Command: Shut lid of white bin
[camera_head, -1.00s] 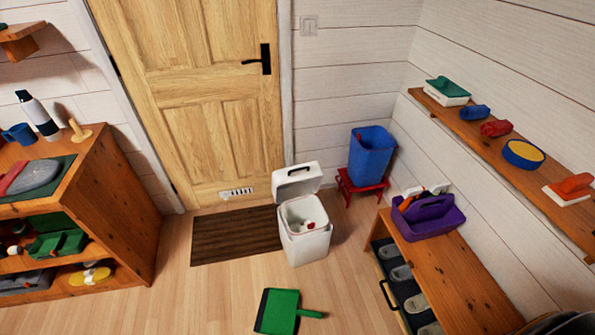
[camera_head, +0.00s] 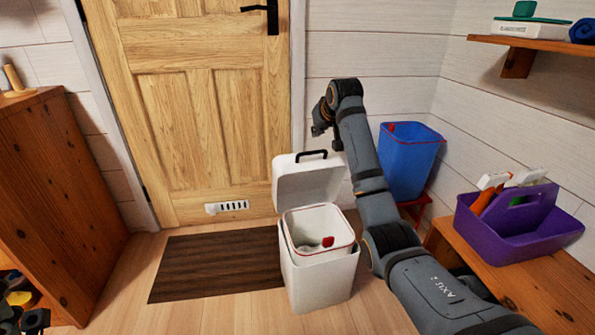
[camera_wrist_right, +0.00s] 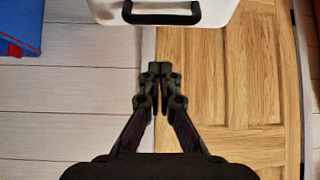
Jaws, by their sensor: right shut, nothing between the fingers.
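The white bin (camera_head: 322,284) stands on the floor before the door. Its lid (camera_head: 307,184) is raised and leans back, black handle (camera_head: 312,154) at the top. A red-rimmed inner liner (camera_head: 318,255) shows inside, with a small red and whitish item in it. My right gripper (camera_head: 324,128) is above and behind the lid, apart from it. In the right wrist view the gripper (camera_wrist_right: 160,72) has its fingers together and empty, below the lid's handle (camera_wrist_right: 162,14) in the picture. Dark parts at the lower left corner may be my left gripper (camera_head: 22,318); its jaws are unclear.
A blue bin (camera_head: 406,165) on a red stool stands behind my right arm. A purple caddy (camera_head: 519,229) sits on the wooden bench (camera_head: 548,284) at right. A brown mat (camera_head: 215,265) lies left of the white bin. A wooden shelf unit (camera_head: 58,195) is at left.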

